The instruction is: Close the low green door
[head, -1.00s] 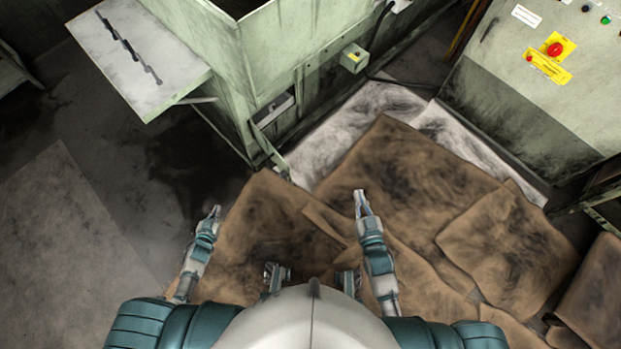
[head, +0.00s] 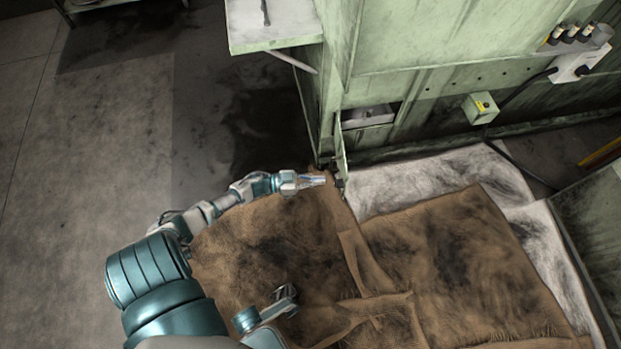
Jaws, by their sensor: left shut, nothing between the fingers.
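The low green door (head: 340,150) is a narrow panel on the machine's lower corner, seen nearly edge-on. It stands open, swung out from a low opening (head: 368,118) with a grey part inside. My left gripper (head: 322,180) is shut and empty. Its tips show just left of the door's lower end in the head view; I cannot tell whether they touch it.
The green machine (head: 430,50) fills the upper right, with a small box with a yellow label (head: 480,108) on it. A pale shelf (head: 275,22) juts out above left. Brown cloths (head: 460,260) and white sheets (head: 430,178) cover the floor; the left floor is clear.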

